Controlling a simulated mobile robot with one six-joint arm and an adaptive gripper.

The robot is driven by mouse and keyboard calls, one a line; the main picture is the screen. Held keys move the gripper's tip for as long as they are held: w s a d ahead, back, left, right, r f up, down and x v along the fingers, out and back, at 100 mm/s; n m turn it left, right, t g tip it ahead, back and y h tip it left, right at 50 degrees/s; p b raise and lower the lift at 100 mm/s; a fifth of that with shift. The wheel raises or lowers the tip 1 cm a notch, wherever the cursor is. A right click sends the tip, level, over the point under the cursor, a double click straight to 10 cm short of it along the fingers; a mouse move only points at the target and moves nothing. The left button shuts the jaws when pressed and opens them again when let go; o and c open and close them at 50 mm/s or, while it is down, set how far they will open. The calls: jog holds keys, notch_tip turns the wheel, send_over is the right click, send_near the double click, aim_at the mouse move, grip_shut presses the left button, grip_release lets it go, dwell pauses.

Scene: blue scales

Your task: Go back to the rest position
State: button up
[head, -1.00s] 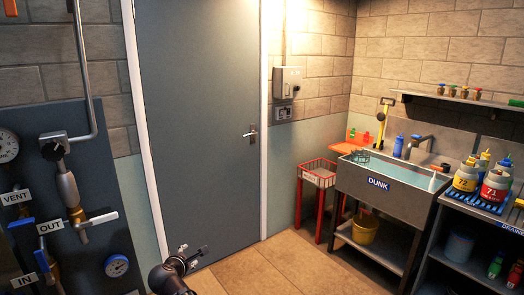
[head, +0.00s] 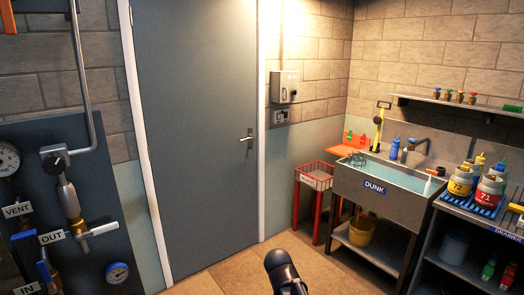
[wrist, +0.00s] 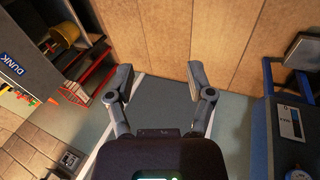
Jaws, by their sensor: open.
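In the wrist view my gripper (wrist: 161,86) is open, its two fingers apart with nothing between them. Beyond the fingers are the tan floor (wrist: 180,35) and the grey door (wrist: 160,103). In the head view a dark rounded part of my arm (head: 284,270) shows at the bottom centre, over the floor. The fingers are out of the head view.
A sink marked DUNK (head: 343,188) stands at the right, with a red wire stand (head: 316,180) to its left. A bench (head: 471,212) with bottles is at far right. A panel with pipes and valves (head: 95,170) is at left. The floor before the door is clear.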

jog(key=s+d+m+g+y+p, duration=0.1)
jog(key=s+d+m+g+y, duration=0.1)
jog(key=s+d+m, duration=0.5)
jog(key=shift+s+d+r+g+y+p, duration=0.4)
jog(key=shift+s+d+g, duration=0.15)
jog(key=shift+s+g, duration=0.15)
